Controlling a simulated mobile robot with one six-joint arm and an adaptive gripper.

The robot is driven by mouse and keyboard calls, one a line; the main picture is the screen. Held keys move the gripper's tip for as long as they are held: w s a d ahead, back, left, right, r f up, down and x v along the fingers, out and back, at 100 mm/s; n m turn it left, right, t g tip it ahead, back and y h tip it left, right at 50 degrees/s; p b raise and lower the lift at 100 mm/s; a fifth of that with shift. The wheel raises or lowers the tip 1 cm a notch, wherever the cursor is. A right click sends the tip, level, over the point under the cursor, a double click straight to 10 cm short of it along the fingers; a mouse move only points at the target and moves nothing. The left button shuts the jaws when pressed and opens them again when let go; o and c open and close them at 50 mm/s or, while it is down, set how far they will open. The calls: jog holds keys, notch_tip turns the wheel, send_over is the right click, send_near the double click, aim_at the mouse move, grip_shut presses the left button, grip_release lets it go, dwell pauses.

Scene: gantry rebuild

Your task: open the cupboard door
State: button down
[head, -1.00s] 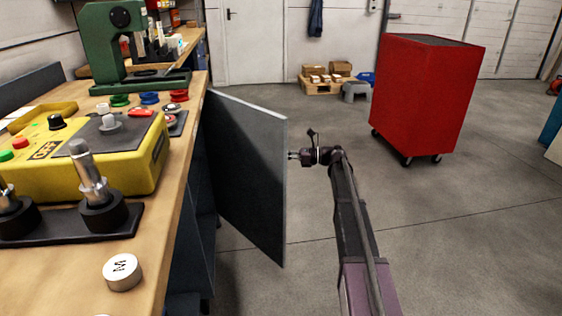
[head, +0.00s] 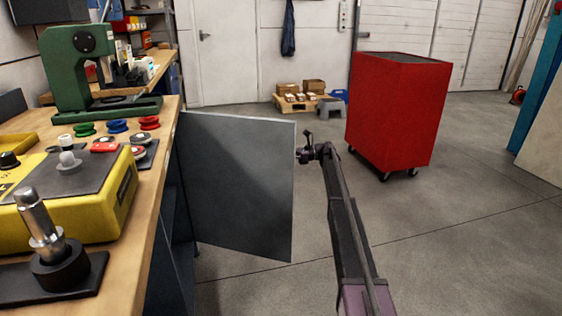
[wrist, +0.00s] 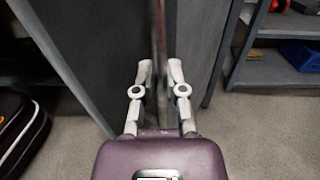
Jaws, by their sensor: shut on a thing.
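The cupboard door (head: 236,185) is a grey panel standing swung out from under the workbench in the head view. Its far vertical edge is beside my gripper (head: 300,157). In the wrist view the door edge (wrist: 159,60) runs upright between the two fingers of my gripper (wrist: 160,82), which is shut on it. In the head view the fingertips are partly hidden by the door. The cupboard's shelves (wrist: 270,72) show at the right in the wrist view.
The wooden workbench (head: 150,210) stands at the left, with a green press (head: 85,75) and a yellow control box (head: 100,200) on it. A red cabinet (head: 395,115) on castors stands behind my arm. A dark bag (wrist: 20,135) lies at the wrist view's left. Open floor lies right of the door.

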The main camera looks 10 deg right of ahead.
jog(key=shift+w+d, duration=0.2)
jog(key=c, duration=0.7)
grip_release()
jog(key=shift+a, duration=0.1)
jog(key=shift+w+d, duration=0.1)
jog(key=shift+d, duration=0.1)
jog(key=shift+w+d, duration=0.2)
jog(key=shift+d, duration=1)
jog(key=shift+w+d, duration=0.15)
jog(key=shift+d, duration=1)
jog(key=shift+w+d, duration=0.2)
jog(key=shift+d, duration=1)
